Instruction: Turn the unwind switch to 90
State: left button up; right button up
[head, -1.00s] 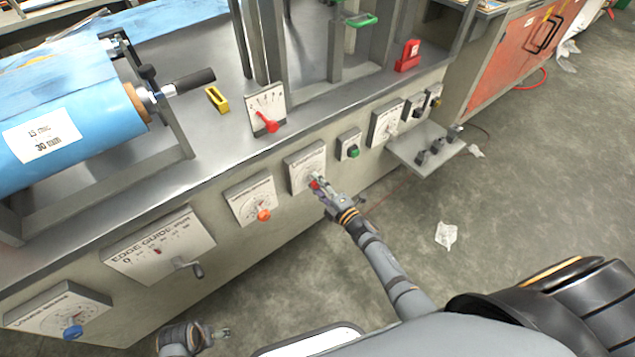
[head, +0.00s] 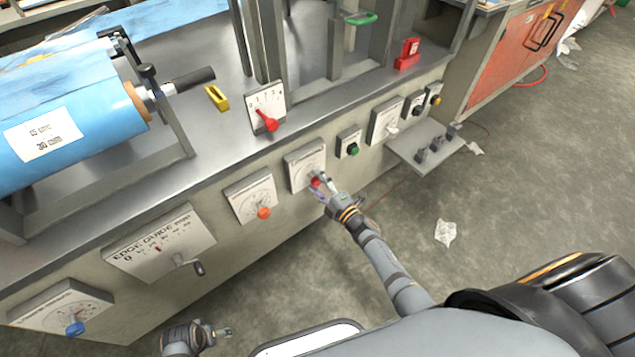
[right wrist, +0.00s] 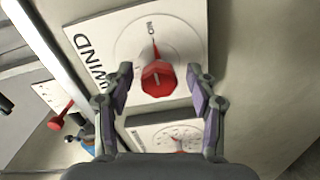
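The unwind switch is a red knob (head: 316,182) on a white dial plate (head: 305,164) on the machine's front panel. My right gripper (head: 321,186) is at the knob. In the right wrist view its fingers (right wrist: 160,82) are open, one on each side of the knob, with visible gaps. My left gripper (head: 224,332) hangs low, away from the panel; its opening is too small to judge.
A dial with an orange knob (head: 264,213) is just left, and a green button box (head: 351,146) just right. The edge guide panel (head: 160,247) with a crank is farther left. A small shelf (head: 425,150) juts out at right. The floor in front is mostly clear.

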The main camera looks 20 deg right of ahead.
jog(key=shift+s, duration=0.2)
jog(key=v, duration=1.1)
jog(key=shift+s+d, duration=0.15)
jog(key=shift+s, duration=0.15)
